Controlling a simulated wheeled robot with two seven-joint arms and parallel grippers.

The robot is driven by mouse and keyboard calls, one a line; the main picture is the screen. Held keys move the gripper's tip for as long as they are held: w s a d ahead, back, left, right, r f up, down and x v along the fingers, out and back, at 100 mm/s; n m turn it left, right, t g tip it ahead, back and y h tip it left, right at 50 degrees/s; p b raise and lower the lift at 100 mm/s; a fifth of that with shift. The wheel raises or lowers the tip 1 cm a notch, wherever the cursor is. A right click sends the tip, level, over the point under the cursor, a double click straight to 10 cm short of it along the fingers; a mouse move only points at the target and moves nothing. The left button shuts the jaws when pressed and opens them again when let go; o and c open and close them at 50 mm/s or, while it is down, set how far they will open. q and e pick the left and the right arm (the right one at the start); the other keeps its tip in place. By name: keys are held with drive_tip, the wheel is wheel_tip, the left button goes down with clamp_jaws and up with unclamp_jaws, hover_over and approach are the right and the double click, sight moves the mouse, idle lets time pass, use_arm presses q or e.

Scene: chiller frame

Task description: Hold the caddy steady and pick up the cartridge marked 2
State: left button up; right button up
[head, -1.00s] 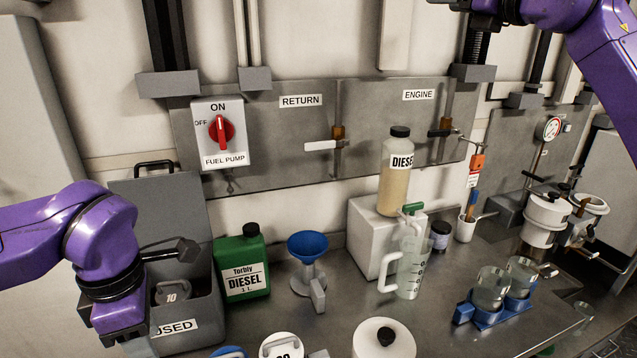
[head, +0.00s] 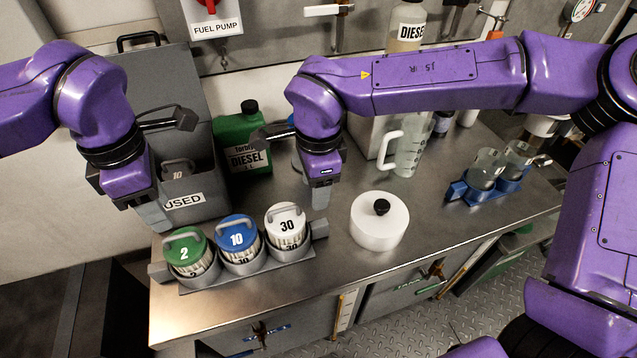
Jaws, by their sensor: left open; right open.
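The grey caddy (head: 213,283) stands on the steel bench near its front left corner and holds three handled cartridges in a row. The green cartridge marked 2 (head: 184,250) is at the left end, the blue one marked 10 (head: 237,238) in the middle, the white one marked 30 (head: 286,226) at the right end. My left gripper (head: 155,222) is open and empty, above and behind the green cartridge, apart from it. My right gripper (head: 320,197) is open and empty, above the bench just behind and right of the caddy's right end.
A grey bin marked USED (head: 185,200) with another 10 cartridge (head: 178,172) inside stands behind the caddy. A white lidded pot (head: 379,222) stands right of it. A green diesel can (head: 245,145) and a clear jug (head: 405,150) are further back.

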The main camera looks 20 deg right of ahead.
sight(318, 222)
drive_tip(key=shift+s+d+f+g, duration=0.1)
drive_tip(key=shift+s+f+g, duration=0.3)
drive_tip(key=shift+s+f, duration=0.45)
drive_tip(key=f, duration=1)
drive_tip(key=shift+w, duration=0.25)
clamp_jaws()
